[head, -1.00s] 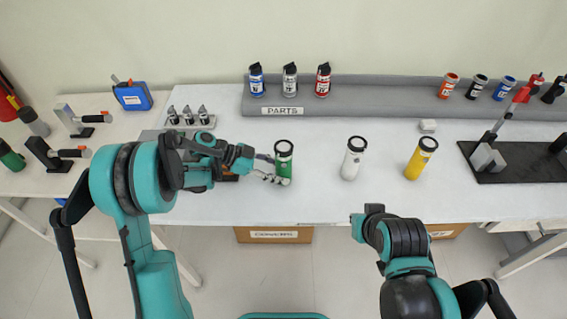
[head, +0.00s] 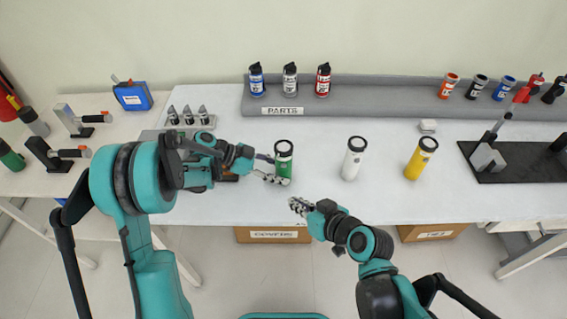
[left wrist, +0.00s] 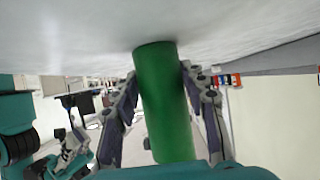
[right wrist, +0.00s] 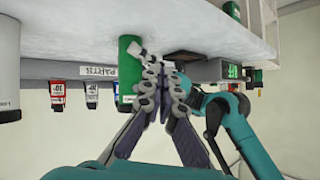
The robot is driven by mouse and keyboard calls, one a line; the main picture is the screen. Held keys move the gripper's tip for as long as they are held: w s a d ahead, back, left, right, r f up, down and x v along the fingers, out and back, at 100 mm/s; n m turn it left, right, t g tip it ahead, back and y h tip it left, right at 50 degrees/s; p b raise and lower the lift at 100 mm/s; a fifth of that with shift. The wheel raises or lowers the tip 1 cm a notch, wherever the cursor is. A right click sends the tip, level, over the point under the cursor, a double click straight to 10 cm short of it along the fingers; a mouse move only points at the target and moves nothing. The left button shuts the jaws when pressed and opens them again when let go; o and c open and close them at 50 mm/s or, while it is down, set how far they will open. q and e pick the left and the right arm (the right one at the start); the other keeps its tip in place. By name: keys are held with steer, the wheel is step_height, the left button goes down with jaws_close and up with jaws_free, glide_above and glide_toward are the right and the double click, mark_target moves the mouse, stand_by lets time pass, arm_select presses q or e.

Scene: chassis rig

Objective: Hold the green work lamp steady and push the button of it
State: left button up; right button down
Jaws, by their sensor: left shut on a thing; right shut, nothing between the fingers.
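The green work lamp (head: 283,162) stands upright on the white table, with a dark ring-shaped top. It fills the middle of the left wrist view (left wrist: 163,100). My left gripper (head: 272,172) is shut on the lamp, with one finger on each side of it in the left wrist view. My right gripper (head: 296,204) is shut and empty, near the table's front edge, below and slightly right of the lamp in the head view. In the right wrist view the lamp (right wrist: 128,65) shows left of the right fingertips. I cannot make out the button.
A white lamp (head: 352,160) and a yellow lamp (head: 420,160) stand to the right on the table. A grey parts shelf (head: 390,95) with several bottles runs along the back. A black fixture (head: 515,163) sits at far right. The table between green and white lamps is clear.

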steer(key=a, duration=0.1)
steer(key=y, duration=0.1)
glide_toward(281, 168)
steer(key=shift+s+f+x, duration=0.15)
steer(key=shift+x, duration=1.05)
steer(key=shift+s+f+x, duration=0.1)
steer(key=shift+s+x, duration=0.1)
steer(key=shift+x, duration=0.95)
steer(key=shift+a, duration=0.2)
steer(key=shift+w, duration=0.45)
steer(key=shift+s, duration=0.5)
